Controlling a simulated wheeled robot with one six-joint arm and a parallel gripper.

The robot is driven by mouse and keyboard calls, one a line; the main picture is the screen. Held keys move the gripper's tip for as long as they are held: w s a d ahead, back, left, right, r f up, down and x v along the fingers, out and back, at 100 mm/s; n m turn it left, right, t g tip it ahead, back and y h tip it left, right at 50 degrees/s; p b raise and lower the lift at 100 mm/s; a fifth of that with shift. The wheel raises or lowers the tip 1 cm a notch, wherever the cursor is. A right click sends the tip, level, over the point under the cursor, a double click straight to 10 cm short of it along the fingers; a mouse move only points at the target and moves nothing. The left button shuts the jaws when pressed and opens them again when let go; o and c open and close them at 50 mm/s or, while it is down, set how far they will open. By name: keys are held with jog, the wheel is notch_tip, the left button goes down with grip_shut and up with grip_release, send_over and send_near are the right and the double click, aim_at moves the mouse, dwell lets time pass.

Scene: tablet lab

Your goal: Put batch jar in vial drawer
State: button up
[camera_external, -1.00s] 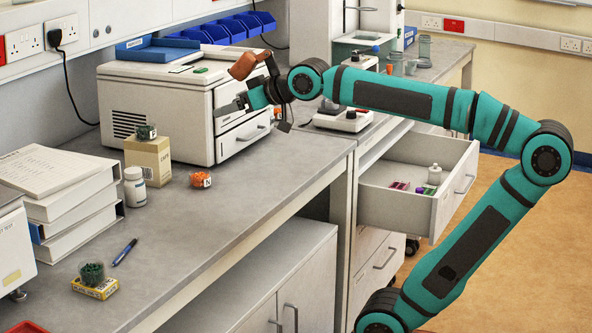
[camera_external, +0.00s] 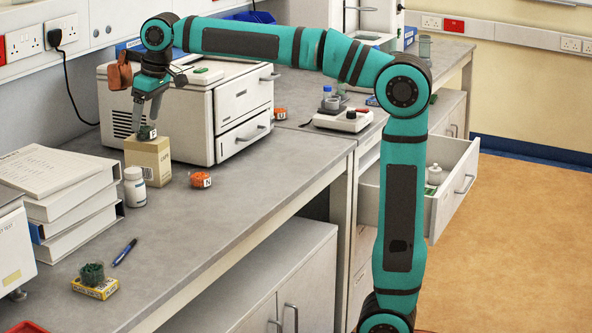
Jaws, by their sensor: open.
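A small jar with dark contents and a label (camera_external: 147,132) stands on a cardboard box on the bench at left. Other small jars are in view: an orange one with a label (camera_external: 200,180) on the bench, a green one (camera_external: 92,273) on a yellow box, and an orange one (camera_external: 280,114) behind the white machine. I cannot tell which is the batch jar. My gripper (camera_external: 146,122) is open, pointing down, its fingers at the jar on the cardboard box and partly covering it. The open drawer (camera_external: 455,196) at right is partly hidden by my arm. A white bottle (camera_external: 434,175) stands in it.
The cardboard box (camera_external: 148,163) has a white pill bottle (camera_external: 134,187) close beside it. A white machine (camera_external: 185,115) stands right behind. Binders (camera_external: 75,205) lie stacked at left. The bench front is mostly clear, with a pen (camera_external: 125,252).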

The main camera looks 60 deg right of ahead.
aim_at(134, 183)
jog(key=shift+g, duration=0.7)
jog(key=w+f, duration=0.1)
jog(key=f, duration=0.5)
jog(key=w+a+f, duration=0.1)
jog(key=f, duration=0.5)
jog(key=w+a+f, duration=0.1)
jog(key=w+f, duration=0.1)
jog(key=f, duration=0.4)
jog(key=shift+a, duration=0.1)
jog(key=shift+r, duration=0.1)
jog(key=c, duration=1.2)
jog(key=shift+r, duration=0.1)
notch_tip(134, 183, up, 10)
jog(key=shift+f, duration=0.1)
